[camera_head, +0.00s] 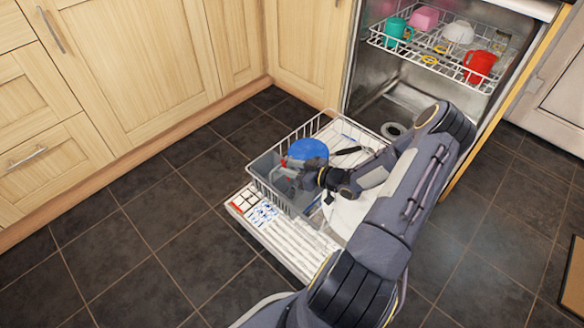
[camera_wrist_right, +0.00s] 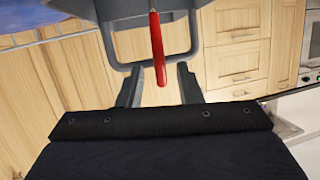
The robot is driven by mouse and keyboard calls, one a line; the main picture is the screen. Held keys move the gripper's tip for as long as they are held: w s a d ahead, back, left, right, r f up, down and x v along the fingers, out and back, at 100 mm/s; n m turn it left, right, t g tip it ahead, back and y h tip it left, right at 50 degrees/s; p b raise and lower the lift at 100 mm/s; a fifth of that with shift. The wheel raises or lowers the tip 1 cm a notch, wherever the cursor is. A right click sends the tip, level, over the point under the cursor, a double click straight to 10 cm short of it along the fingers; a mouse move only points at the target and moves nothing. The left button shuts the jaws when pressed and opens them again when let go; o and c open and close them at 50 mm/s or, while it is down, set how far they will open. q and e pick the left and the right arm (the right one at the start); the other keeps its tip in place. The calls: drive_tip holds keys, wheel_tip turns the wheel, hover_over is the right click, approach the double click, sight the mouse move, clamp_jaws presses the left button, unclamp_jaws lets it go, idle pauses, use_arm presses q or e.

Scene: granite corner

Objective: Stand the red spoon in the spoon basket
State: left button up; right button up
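The red spoon (camera_wrist_right: 157,50) shows in the right wrist view as a thin red handle in front of the grey spoon basket (camera_wrist_right: 203,22). My right gripper (camera_wrist_right: 158,72) has its two fingers apart, with the spoon's end between them and a gap visible on either side. In the head view the right gripper (camera_head: 291,169) is at the grey spoon basket (camera_head: 267,167) in the pulled-out lower rack. A small bit of red (camera_head: 283,163) shows by the fingers there. The spoon's other end is hidden. My left gripper is not in view.
A blue bowl (camera_head: 308,149) sits in the lower rack (camera_head: 322,116) close beside my right gripper. A black-handled utensil (camera_head: 348,150) lies behind it. The upper rack (camera_head: 412,52) holds a teal mug (camera_head: 397,31), a red mug (camera_head: 479,66) and other dishes. Floor left of the door is clear.

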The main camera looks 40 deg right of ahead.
drive_tip(key=s+a+r+p, duration=0.7)
drive_tip(key=s+a+r, duration=0.2)
drive_tip(key=r, duration=0.4)
drive_tip(key=shift+s+a, duration=0.3)
drive_tip(key=shift+s, duration=0.35)
idle(0.3)
